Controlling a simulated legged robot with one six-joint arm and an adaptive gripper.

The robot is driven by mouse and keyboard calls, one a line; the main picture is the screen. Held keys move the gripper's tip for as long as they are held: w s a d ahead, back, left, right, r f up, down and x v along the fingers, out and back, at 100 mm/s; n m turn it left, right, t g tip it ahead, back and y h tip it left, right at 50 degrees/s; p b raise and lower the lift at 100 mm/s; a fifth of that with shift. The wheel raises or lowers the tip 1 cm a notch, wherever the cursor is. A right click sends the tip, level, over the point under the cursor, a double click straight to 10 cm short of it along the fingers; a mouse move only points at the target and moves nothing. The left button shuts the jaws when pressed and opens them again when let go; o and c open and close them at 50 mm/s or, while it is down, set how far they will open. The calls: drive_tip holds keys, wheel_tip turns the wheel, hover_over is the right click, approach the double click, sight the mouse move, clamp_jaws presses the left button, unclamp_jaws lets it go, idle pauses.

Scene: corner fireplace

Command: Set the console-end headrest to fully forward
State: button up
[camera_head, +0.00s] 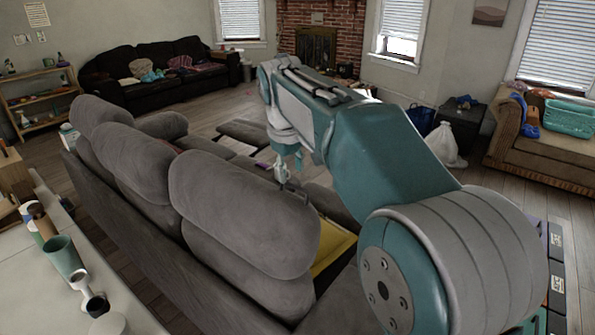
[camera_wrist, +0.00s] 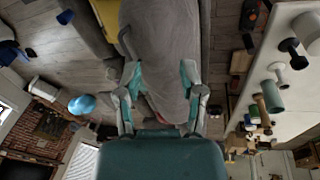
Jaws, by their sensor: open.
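A grey sofa (camera_head: 130,225) with several padded headrests runs diagonally across the head view. The nearest headrest (camera_head: 240,210) is at its right end, its rounded top tilted slightly. I cannot tell for sure which end has the console. My gripper (camera_head: 291,186) is over the top right edge of this headrest; whether it touches is unclear. In the wrist view my gripper (camera_wrist: 160,82) is open, its two fingers spread apart over grey upholstery (camera_wrist: 165,40). Nothing is held between the fingers. My arm hides part of the seats.
A white table (camera_head: 60,295) with a green cup (camera_head: 63,256) and other items stands behind the sofa at lower left. A yellow thing (camera_head: 333,247) lies on the seat. A dark sofa (camera_head: 160,75) and a brown couch (camera_head: 540,145) stand farther off, with open floor between.

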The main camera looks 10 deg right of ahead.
drive_tip(key=shift+s+d+r+m, duration=0.15)
drive_tip(key=shift+s+d, duration=0.15)
drive_tip(key=shift+s, duration=0.25)
drive_tip(key=shift+s+d+r+m, duration=0.15)
drive_tip(key=shift+s+d, duration=0.1)
drive_tip(key=shift+s, duration=0.25)
drive_tip(key=shift+w+f, duration=0.1)
drive_tip(key=shift+f, duration=0.1)
clamp_jaws()
drive_tip(key=n+t+h, duration=0.3)
drive_tip(key=n+h, duration=0.1)
drive_tip(key=n, duration=1.7)
approach(296, 203)
drive_tip(key=x, duration=0.2)
drive_tip(key=shift+w+f, duration=0.1)
drive_tip(key=shift+f, duration=0.35)
drive_tip(key=shift+w+d+f, duration=0.3)
drive_tip(key=shift+w+d, duration=0.3)
drive_tip(key=shift+w+d+f, duration=0.25)
drive_tip(key=shift+w+d, duration=0.35)
drive_tip(key=shift+d, duration=0.05)
drive_tip(key=shift+w+d, duration=0.35)
drive_tip(key=shift+w, duration=0.05)
